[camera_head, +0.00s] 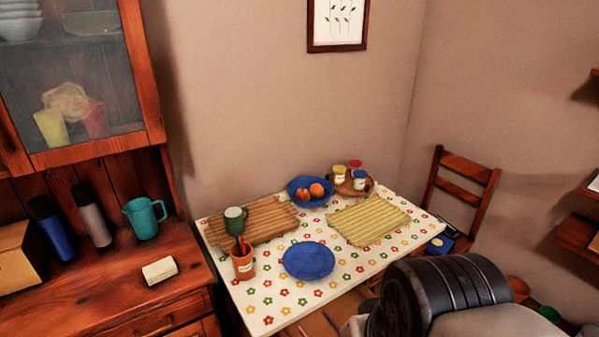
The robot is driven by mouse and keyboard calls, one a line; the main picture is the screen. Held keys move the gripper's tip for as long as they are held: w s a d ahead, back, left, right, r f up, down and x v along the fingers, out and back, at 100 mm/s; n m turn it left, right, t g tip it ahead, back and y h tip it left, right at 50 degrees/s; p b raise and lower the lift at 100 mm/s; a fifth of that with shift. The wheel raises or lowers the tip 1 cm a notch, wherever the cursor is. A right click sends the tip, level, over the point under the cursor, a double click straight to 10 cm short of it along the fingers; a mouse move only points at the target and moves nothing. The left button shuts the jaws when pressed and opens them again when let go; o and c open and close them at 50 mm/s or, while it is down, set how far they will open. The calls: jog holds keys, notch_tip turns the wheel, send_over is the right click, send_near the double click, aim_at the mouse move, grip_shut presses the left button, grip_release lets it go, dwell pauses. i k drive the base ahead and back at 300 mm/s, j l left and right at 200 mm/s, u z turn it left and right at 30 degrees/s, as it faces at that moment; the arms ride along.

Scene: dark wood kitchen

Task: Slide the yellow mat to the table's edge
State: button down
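The yellow mat (369,221) is a striped, ribbed placemat lying flat on the right part of the table (261,306). The table has a white cloth with coloured flowers. The mat lies to the right of the blue plate (308,261), in front of a round wooden tray. My arm, dark and rounded, fills the lower right of the view, in front of the table. It hides part of the table's front right side. The fingers of my gripper do not show.
A brown mat (262,222) with a green mug (236,219) lies left. A pot (243,263) stands before it. A blue fruit bowl (304,202) and the tray (366,192) with several jars are behind. A chair (466,182) stands right, a wooden cabinet (110,315) left.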

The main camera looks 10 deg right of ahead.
aim_at(365, 222)
jog(key=i+l+u, duration=0.2)
jog(key=l, duration=0.85)
jog(key=i+l+u, duration=0.25)
jog(key=l, duration=0.85)
jog(key=l+u, duration=0.2)
jog(key=l, duration=0.85)
